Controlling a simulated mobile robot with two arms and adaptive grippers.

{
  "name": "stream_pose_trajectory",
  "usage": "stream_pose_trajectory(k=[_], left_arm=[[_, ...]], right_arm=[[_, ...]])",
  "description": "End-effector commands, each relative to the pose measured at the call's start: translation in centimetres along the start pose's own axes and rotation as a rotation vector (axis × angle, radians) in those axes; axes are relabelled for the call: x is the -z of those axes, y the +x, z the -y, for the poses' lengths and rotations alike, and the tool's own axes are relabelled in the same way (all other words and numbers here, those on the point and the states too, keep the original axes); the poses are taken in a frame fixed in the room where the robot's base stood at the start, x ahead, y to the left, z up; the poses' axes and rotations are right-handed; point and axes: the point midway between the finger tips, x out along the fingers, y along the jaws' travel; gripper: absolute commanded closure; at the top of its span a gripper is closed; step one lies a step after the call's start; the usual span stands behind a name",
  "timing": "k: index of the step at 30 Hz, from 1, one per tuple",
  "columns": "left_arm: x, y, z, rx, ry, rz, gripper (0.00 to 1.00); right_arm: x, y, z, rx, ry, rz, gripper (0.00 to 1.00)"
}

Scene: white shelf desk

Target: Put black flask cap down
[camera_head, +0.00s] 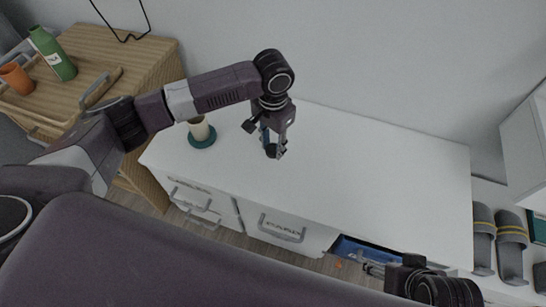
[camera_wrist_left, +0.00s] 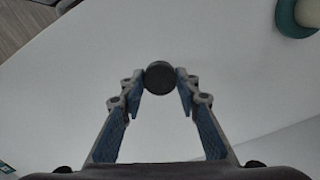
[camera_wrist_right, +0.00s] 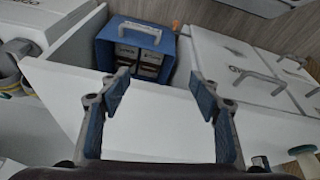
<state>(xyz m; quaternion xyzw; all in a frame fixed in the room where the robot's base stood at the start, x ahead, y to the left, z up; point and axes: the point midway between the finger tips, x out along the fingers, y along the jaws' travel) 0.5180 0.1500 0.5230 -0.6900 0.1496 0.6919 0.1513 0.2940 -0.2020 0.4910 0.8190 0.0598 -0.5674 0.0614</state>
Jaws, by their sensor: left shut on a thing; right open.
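The black flask cap (camera_wrist_left: 159,77) is a small dark round piece between the fingertips of my left gripper (camera_wrist_left: 160,84). In the head view my left gripper (camera_head: 272,143) is over the white desk top, and the cap shows as a dark spot (camera_head: 271,150) at its tips. I cannot tell whether the cap touches the desk. My right gripper (camera_wrist_right: 162,92) is open and empty in front of the desk, near an open drawer.
A cream flask on a green base (camera_head: 201,133) stands at the desk's left end. A blue box (camera_wrist_right: 135,48) with white packs sits in the open drawer. A wooden cart (camera_head: 95,60) bears a green bottle (camera_head: 53,54) and an orange cup (camera_head: 16,78). The desk's right side is clear.

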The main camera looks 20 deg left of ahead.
Motion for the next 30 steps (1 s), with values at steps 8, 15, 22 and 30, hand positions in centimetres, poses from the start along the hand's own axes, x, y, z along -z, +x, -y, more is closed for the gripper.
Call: stream_pose_trajectory(k=[8, 15, 22, 30], left_arm=[[0.0, 1.9, 0.0, -0.001, 0.0, 0.0, 0.83], [0.1, 4.1, -0.1, -0.001, 0.0, -0.001, 0.83], [0.1, 4.7, 0.0, -0.001, 0.0, -0.002, 0.83], [0.1, 4.7, -0.1, -0.001, 0.0, -0.002, 0.83]], right_arm=[[2.8, 0.5, 0.3, 0.005, -0.003, -0.108, 0.42], [7.5, 0.4, 0.9, 0.015, -0.009, -0.29, 0.42], [9.1, 0.0, 1.1, 0.019, -0.01, -0.353, 0.42], [8.8, 0.0, 1.0, 0.018, -0.01, -0.342, 0.42]])
